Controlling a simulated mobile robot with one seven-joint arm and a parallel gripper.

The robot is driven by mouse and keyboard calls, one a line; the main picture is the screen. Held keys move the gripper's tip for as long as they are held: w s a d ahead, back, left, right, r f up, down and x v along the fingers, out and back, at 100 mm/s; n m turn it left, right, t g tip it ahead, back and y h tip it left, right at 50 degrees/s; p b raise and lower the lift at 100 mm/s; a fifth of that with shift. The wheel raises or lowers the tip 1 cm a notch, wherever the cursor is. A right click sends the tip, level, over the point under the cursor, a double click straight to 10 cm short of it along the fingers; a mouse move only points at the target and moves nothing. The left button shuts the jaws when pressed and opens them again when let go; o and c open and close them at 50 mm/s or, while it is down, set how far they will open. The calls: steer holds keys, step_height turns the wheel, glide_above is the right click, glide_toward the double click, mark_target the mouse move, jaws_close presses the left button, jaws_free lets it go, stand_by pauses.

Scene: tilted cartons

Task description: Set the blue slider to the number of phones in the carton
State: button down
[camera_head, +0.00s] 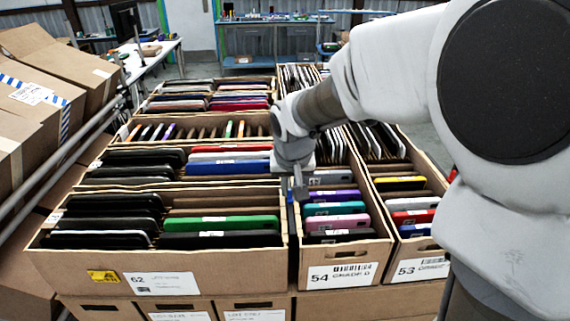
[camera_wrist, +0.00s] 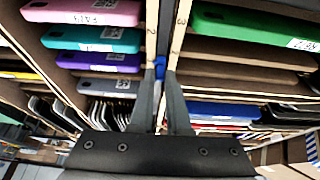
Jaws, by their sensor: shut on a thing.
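A small blue slider (camera_wrist: 160,62) shows between my fingertips in the wrist view, in the narrow gap between two cartons. My gripper (camera_wrist: 161,75) is shut on it, pointing down; it also shows in the head view (camera_head: 298,192), where it hides the slider. Numbers, among them a 3, mark the pale carton edge (camera_wrist: 181,20) beside the slider. The carton labelled 54 (camera_head: 309,257) stands right of the gripper and holds several phones, including a pink phone (camera_head: 337,222), a teal phone (camera_head: 334,209), a purple phone (camera_head: 331,196) and a grey phone (camera_head: 329,178).
Carton 53 (camera_head: 436,247) stands at the right. A metal rail (camera_head: 60,160) and brown boxes (camera_head: 35,115) are at the left. My arm covers the upper right.

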stand_by(0.9)
steer(key=w+p, duration=0.1)
steer(key=w, duration=0.7)
steer(key=shift+w, duration=0.25)
steer(key=c, duration=0.9)
jaws_free()
steer(key=v, duration=1.7)
steer(key=shift+s+r, duration=0.2)
